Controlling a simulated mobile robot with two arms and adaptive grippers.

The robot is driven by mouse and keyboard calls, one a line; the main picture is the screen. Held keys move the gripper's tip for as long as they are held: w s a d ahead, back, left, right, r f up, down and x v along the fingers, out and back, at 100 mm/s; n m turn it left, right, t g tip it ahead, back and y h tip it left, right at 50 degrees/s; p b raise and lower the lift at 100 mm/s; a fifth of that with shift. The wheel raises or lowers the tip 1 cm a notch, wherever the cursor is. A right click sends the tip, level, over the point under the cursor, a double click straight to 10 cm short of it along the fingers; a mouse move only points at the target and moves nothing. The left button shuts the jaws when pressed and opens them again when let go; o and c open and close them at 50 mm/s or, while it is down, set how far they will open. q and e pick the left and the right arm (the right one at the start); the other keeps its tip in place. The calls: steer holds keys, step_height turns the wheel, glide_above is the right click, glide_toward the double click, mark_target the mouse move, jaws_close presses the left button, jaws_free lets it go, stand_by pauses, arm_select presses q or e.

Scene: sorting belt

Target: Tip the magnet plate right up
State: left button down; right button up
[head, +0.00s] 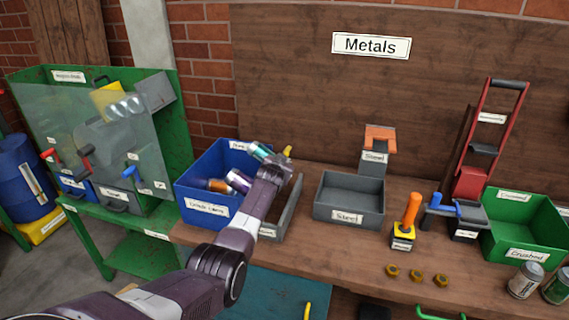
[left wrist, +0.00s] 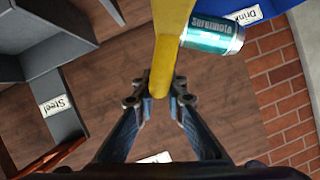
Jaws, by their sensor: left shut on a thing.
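My left gripper (head: 286,162) is shut on the end of a yellow handle (head: 288,150) beside the blue bin. The left wrist view shows the yellow handle (left wrist: 172,35) between the fingertips (left wrist: 160,100). I take it for the magnet plate's handle; the plate itself is not clearly visible, and my arm covers that area. A teal can (head: 262,152) is close to the handle at the blue bin's right side; it also shows in the left wrist view (left wrist: 212,40). Whether it touches the handle is unclear. My right gripper is out of view.
The blue bin (head: 208,208) holds more cans. A grey bin (head: 348,212) stands right of my arm, with a grey post labelled Steel (head: 373,164) behind it. A green bin (head: 525,240) is at right. Several brass nuts (head: 417,275) lie near the bench front.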

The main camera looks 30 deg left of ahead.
arm_select(q)
steer(key=shift+s+a, duration=0.1)
steer(key=shift+a, duration=0.2)
steer(key=c, duration=2.3)
jaws_free()
steer(key=o, duration=0.3)
steer(key=shift+a, duration=0.15)
steer(key=shift+o, duration=0.2)
steer(key=shift+s+d, duration=0.1)
steer(key=shift+d, duration=0.15)
steer(key=v, duration=1.1)
steer(key=shift+s, duration=0.35)
